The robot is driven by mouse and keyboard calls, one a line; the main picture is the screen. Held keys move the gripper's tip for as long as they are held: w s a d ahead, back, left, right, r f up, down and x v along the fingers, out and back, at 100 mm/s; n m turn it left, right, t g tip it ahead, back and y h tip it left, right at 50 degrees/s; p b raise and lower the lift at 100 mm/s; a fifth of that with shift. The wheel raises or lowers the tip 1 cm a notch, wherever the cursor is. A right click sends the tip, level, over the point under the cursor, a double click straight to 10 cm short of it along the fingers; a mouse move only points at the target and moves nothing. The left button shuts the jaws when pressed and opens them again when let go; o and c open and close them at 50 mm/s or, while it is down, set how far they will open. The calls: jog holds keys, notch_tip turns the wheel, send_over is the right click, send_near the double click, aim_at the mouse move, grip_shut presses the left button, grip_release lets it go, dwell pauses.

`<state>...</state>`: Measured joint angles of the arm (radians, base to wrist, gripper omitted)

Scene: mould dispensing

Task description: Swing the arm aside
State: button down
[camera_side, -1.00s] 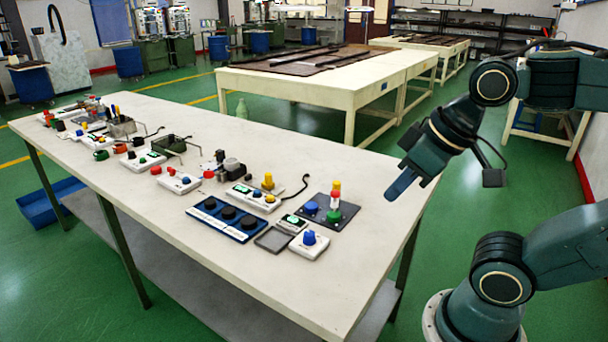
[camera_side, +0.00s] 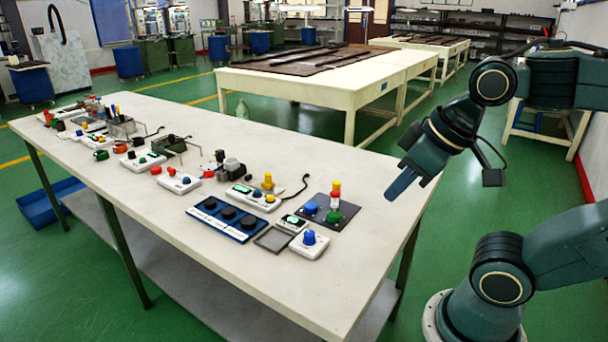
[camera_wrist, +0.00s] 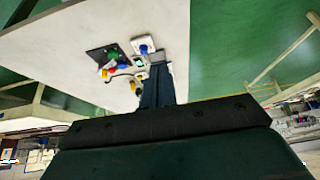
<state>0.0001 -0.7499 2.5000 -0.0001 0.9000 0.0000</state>
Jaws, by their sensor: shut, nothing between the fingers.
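My gripper (camera_side: 402,184) hangs in the air near the right edge of the white worktable (camera_side: 330,285) in the side view. Its blue fingers are together with nothing between them, pointing down and to the left. A dark square plate (camera_side: 347,209) with red, yellow, blue and green pieces lies on the table, left of and below the gripper in the side view.
A blue panel with black knobs (camera_side: 206,218), a white box with a blue knob (camera_side: 318,250) and a grey tray (camera_side: 272,247) lie near the plate. More small devices run along the table to the far left. A cream table (camera_side: 350,97) stands behind; green floor is open between.

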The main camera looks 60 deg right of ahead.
jog(key=c, duration=2.2)
grip_release()
jog(key=c, duration=1.4)
grip_release()
jog(key=shift+w+r, duration=0.1)
jog(key=shift+c, duration=0.2)
jog(key=shift+o, duration=0.9)
jog(key=shift+w+d+r, duration=0.1)
jog(key=shift+w, duration=0.1)
jog(key=m+g, duration=0.6)
jog(key=m, duration=0.7)
send_over(337, 182)
notch_tip(337, 182, down, 6)
jog(key=shift+f, duration=0.25)
notch_tip(337, 182, down, 14)
jog(key=shift+r, duration=0.2)
